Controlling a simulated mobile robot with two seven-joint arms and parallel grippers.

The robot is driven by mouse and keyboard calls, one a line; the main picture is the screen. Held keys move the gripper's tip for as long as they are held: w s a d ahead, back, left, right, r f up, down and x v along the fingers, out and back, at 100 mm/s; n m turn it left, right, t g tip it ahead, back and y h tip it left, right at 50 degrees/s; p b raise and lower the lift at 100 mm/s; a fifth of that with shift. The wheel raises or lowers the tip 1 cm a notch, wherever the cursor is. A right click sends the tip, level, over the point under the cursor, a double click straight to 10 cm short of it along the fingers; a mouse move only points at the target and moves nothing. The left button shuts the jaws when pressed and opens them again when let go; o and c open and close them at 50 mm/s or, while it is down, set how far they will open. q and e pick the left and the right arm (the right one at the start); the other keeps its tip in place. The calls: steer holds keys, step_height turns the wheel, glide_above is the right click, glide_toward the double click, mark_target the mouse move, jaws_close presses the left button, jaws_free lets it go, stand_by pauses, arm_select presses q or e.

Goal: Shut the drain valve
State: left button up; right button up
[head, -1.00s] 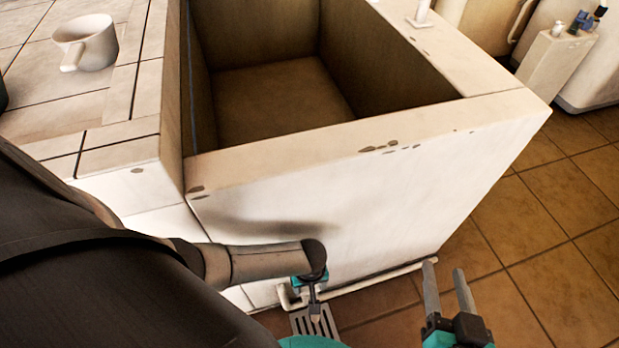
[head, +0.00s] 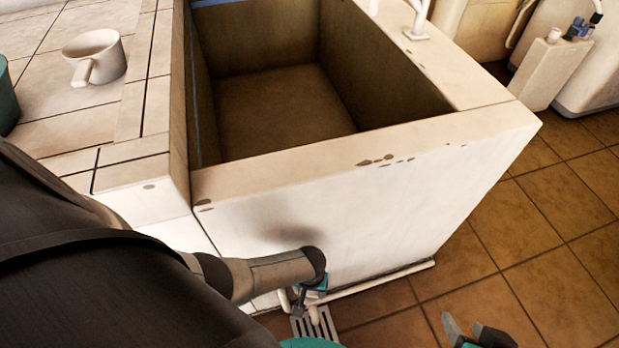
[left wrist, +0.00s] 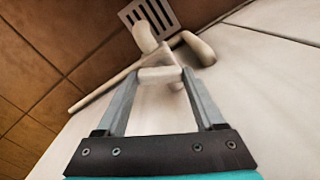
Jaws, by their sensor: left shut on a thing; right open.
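The drain valve shows in the left wrist view as a pale handle (left wrist: 158,75) on a white pipe fitting (left wrist: 200,48) low on the basin's front wall. My left gripper (left wrist: 161,78) is shut on the handle, one finger on each side of it. In the head view my left gripper (head: 307,296) is low by the wall, above the floor grate, and my forearm hides part of the valve. My right gripper (head: 464,328) is open and empty over the floor at the bottom right, cut off by the frame edge.
The deep, empty basin (head: 345,142) stands ahead, with a tiled counter (head: 85,120) holding a white mug (head: 97,57) at its left. A slotted floor grate (head: 316,325) lies beneath the valve. A pipe (head: 385,277) runs along the wall's foot. Tiled floor at right is clear.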

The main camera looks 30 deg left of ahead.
arm_select(q)
steer(key=m, duration=0.2)
steer(key=shift+s+m, duration=0.1)
steer(key=shift+m, duration=0.3)
steer(key=m, duration=0.3)
steer(key=shift+m, duration=0.3)
steer(key=m, duration=0.3)
steer(key=shift+m, duration=1.4)
arm_select(e)
steer(key=shift+s+d+r+g+h, duration=0.15)
steer(key=shift+s+d+g+h, duration=0.15)
steer(key=shift+s+d+g, duration=0.35)
steer(key=shift+d, duration=0.1)
arm_select(q)
steer(key=o, duration=1.4)
arm_select(e)
steer(key=shift+r, duration=0.1)
